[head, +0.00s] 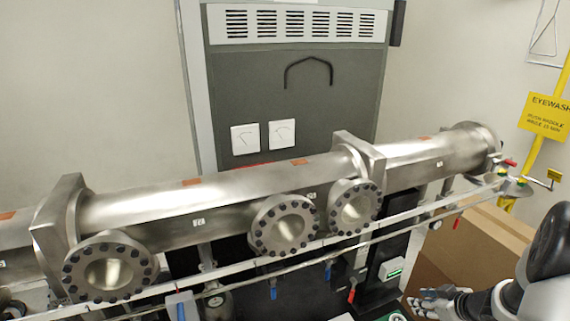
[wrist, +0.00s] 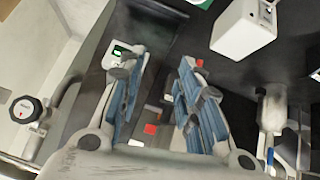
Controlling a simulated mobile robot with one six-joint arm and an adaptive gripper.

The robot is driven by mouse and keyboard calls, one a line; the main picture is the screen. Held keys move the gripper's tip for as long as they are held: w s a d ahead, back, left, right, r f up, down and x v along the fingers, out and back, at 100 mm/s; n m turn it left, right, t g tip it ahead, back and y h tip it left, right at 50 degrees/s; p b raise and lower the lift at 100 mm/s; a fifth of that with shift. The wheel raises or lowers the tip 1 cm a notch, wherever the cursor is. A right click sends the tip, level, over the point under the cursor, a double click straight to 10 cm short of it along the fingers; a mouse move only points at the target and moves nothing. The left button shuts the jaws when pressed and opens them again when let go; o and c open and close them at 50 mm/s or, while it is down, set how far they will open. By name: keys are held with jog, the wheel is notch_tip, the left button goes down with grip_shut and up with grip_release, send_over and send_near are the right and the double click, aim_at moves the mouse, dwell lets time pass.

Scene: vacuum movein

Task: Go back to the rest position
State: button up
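My gripper shows in the wrist view (wrist: 158,75), its two blue-padded fingers spread apart with an open gap between them. Nothing is held between the fingers. In the head view only my dark and grey arm shows at the lower right, with part of the gripper (head: 432,300) near the bottom edge; its fingertips are hard to make out there.
A long steel vacuum tube (head: 230,195) with several bolted round ports crosses the head view. Thin rails (head: 400,222) run in front of it. A grey cabinet (head: 295,95) stands behind. A cardboard box (head: 480,250) is at the right, below a yellow eyewash sign (head: 545,115).

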notch_tip(320, 180, up, 12)
jog(key=a+f+m+h+b, duration=0.1)
jog(key=a+m+h+b, duration=0.15)
jog(key=h+b, duration=0.4)
jog(key=s+a+r+m+b, duration=0.2)
jog(key=s+a+r+b, duration=0.15)
jog(key=s, duration=0.25)
jog(key=s+a+f+g+y+b, duration=0.1)
jog(key=s+a+f+b, duration=0.3)
jog(key=s+a, duration=0.6)
jog(key=s+a+f+g+y+b, duration=0.2)
jog(key=s+a+f+y+b, duration=0.1)
jog(key=s+a, duration=0.7)
jog(key=shift+s+a+f+m+y+b, duration=0.25)
jog(key=shift+s+f+m+y+b, duration=0.15)
jog(key=shift+s+b, duration=0.15)
jog(key=shift+w, duration=0.1)
